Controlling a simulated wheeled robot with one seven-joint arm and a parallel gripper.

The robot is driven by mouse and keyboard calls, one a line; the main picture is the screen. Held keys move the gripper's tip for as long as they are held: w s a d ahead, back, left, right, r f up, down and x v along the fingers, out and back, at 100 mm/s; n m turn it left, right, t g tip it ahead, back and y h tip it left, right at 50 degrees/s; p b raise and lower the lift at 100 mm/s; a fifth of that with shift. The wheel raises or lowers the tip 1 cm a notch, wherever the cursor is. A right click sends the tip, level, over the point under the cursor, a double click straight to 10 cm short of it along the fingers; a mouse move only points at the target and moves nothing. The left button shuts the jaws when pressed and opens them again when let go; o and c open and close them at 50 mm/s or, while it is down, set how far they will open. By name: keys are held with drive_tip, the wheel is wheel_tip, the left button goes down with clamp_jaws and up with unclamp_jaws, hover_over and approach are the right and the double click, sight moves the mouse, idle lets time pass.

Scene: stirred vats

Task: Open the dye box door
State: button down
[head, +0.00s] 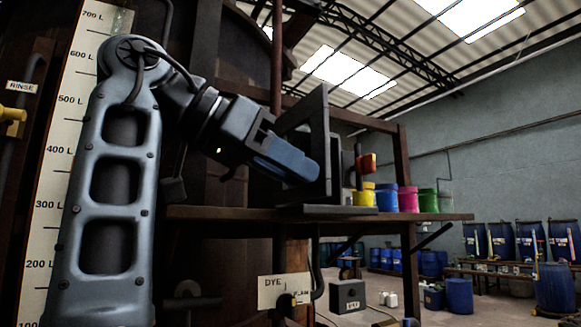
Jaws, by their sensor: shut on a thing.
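The dye box (336,165) is a dark, square-edged case on the wooden shelf, seen nearly edge-on. Its door (318,115) is a dark grey panel on the side towards my arm. How far the door stands from the box is hard to tell. My gripper (308,174) comes in from the left with its blue fingers angled down to the right, across the door. The fingers are closed at the door; the part they grip is hidden behind them.
The shelf (440,216) holds yellow, blue, pink and green buckets (387,199) right of the box. A post (406,165) stands among them. The big vat (225,120) stands behind my arm.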

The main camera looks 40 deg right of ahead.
drive_tip(key=shift+a, duration=0.1)
idle(0.3)
drive_tip(key=c, duration=1.1)
unclamp_jaws()
drive_tip(key=shift+c, duration=0.2)
drive_tip(key=b+v, duration=0.1)
drive_tip(key=v, duration=0.6)
drive_tip(key=shift+a+r, duration=0.15)
drive_tip(key=shift+a, duration=0.2)
drive_tip(key=shift+w, duration=0.1)
